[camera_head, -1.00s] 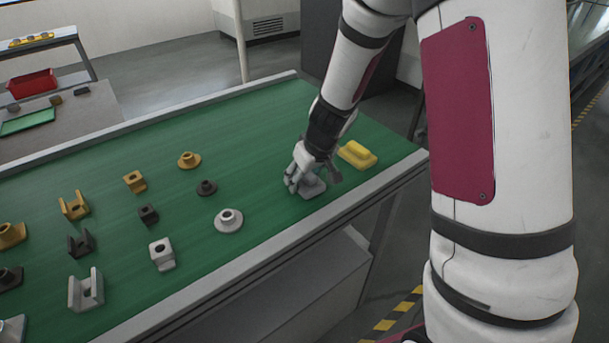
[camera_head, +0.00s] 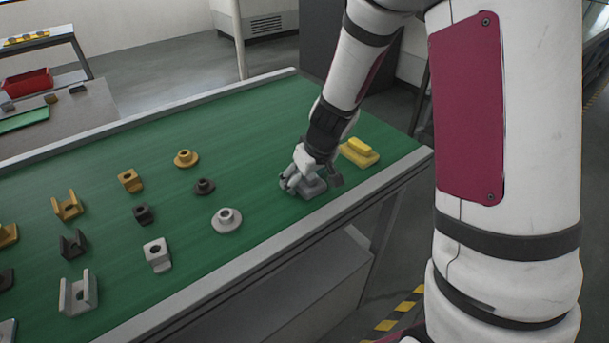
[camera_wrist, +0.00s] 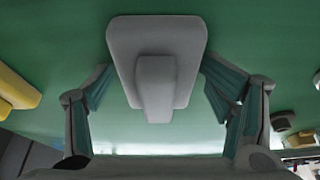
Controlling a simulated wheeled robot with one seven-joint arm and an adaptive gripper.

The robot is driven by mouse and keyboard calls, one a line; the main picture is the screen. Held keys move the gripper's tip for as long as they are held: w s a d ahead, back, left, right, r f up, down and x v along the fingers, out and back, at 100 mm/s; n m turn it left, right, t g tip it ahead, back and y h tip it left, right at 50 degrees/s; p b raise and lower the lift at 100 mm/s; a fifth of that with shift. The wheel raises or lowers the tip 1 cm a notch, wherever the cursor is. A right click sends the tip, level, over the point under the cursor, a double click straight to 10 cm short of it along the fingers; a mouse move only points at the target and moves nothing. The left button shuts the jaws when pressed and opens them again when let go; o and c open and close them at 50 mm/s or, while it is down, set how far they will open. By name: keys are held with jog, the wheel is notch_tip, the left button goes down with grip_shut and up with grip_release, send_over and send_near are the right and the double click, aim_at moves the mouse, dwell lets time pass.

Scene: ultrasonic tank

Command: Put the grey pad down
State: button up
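The grey pad (camera_head: 313,188) lies flat on the green table top, near its right front edge. It is a grey block with a raised grip on top. In the wrist view the pad (camera_wrist: 155,45) is in the upper middle, with its narrower raised part between the fingers. My gripper (camera_head: 294,185) is right at the pad in the head view. In the wrist view my gripper (camera_wrist: 157,92) has its fingers spread wide, with green gaps on both sides of the pad. No finger touches it there.
A yellow pad (camera_head: 358,152) lies just behind and right of the grey pad. To the left stand a light grey flanged part (camera_head: 227,220), a dark flanged part (camera_head: 204,187) and several blocks and brackets. The table's far middle is clear.

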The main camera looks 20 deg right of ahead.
jog(key=shift+r, duration=0.15)
jog(key=shift+s+r+p, duration=0.1)
jog(key=shift+r+p, duration=0.3)
jog(key=shift+p, duration=0.45)
jog(key=s+a+f+p+v, duration=0.1)
jog(key=s+a+p+v, duration=0.1)
jog(key=v, duration=1.9)
jog(key=s+r+m, duration=0.1)
jog(key=s+r, duration=0.1)
jog(key=s, duration=0.4)
jog(key=s+r+m, duration=0.1)
jog(key=s+r, duration=0.2)
jog(key=s, duration=0.3)
jog(key=s+r+m+t+h, duration=0.1)
jog(key=s+r, duration=0.2)
jog(key=s, duration=0.3)
jog(key=shift+s+r, duration=0.2)
jog(key=shift+s, duration=0.1)
